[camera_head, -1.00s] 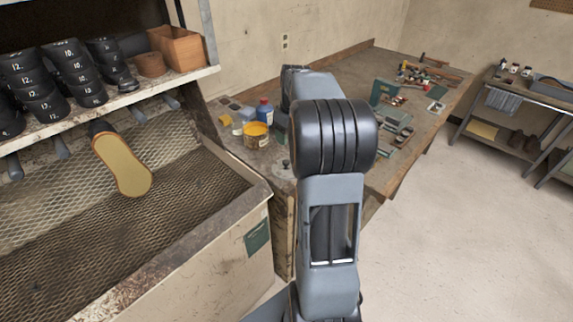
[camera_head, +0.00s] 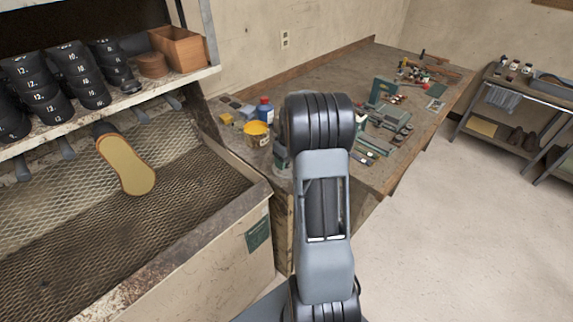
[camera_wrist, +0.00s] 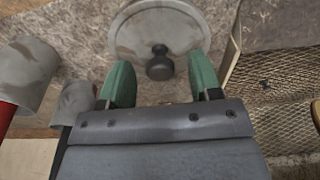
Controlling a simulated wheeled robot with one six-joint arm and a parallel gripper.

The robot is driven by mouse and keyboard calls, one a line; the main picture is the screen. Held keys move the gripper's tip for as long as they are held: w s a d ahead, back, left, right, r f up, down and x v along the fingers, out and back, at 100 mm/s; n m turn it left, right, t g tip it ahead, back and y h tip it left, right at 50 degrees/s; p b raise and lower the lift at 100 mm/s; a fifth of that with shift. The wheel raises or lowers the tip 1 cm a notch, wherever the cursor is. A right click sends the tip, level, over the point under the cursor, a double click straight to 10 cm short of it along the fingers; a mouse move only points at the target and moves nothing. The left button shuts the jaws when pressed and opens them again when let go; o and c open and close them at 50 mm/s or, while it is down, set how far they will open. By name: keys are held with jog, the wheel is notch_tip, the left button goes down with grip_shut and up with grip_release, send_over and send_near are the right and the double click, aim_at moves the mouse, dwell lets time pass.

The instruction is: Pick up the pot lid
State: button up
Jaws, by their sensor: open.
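The pot lid (camera_wrist: 135,35) is a round grey disc with worn patches and a dark knob (camera_wrist: 158,65), lying on the workbench at the top of the wrist view. My gripper (camera_wrist: 159,62) is open, with its two green fingers reaching toward the lid on either side of the knob. The knob shows in the gap between the fingers, and I cannot tell whether anything touches. In the head view my arm hides most of the lid and the gripper, close to the bench's near left corner.
A yellow can (camera_head: 257,133) and a blue bottle (camera_head: 265,109) stand on the workbench (camera_head: 330,75) close by. Grey cylindrical objects (camera_wrist: 24,72) are at the wrist view's left. A bin with mesh (camera_head: 195,185) borders the bench on the left. Tools lie further right.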

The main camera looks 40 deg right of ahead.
jog(key=shift+f, duration=0.35)
jog(key=c, duration=1)
jog(key=shift+r, duration=0.1)
